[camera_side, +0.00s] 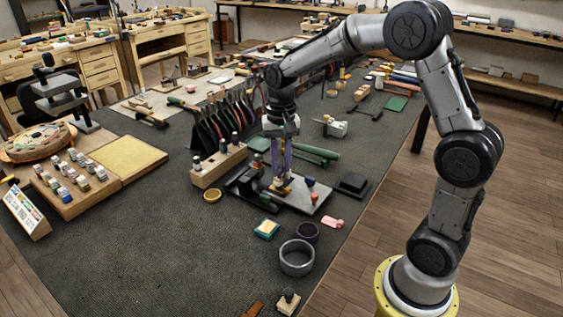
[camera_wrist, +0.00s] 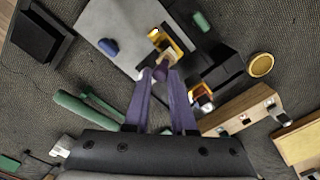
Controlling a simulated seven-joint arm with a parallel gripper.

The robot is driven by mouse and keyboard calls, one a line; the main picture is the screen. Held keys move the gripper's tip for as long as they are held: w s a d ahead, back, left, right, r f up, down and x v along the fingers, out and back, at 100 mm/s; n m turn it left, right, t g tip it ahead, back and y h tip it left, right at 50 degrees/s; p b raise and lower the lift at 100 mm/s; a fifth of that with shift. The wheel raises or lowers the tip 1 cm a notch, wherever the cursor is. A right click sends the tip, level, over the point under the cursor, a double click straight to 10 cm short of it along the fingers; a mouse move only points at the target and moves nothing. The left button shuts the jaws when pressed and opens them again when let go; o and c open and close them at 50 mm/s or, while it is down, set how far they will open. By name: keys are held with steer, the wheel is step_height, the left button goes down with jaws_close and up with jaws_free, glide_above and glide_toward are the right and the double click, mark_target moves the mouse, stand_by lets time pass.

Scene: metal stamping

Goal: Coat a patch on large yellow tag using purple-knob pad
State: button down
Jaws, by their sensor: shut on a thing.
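My gripper (camera_wrist: 166,78) has purple fingers and points down over the grey plate (camera_wrist: 115,30). In the wrist view its tips are shut on a small purple-knob pad (camera_wrist: 166,58), partly hidden by the fingers. A yellow tag-like piece (camera_wrist: 167,38) lies on the plate just past the tips, partly covered. In the side view my gripper (camera_side: 278,176) stands over this dark plate (camera_side: 296,201), with yellow (camera_side: 283,188) showing under the tips. I cannot tell whether the pad touches the yellow piece.
A wooden holder (camera_side: 218,166) with several bottles stands left.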

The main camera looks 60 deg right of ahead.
steer(key=shift+a, duration=1.05)
steer(key=shift+d, duration=0.1)
steer(key=shift+d, duration=1.6)
steer(key=shift+w+a+f, duration=0.1)
steer(key=shift+a, duration=1.55)
steer(key=shift+d, duration=1.7)
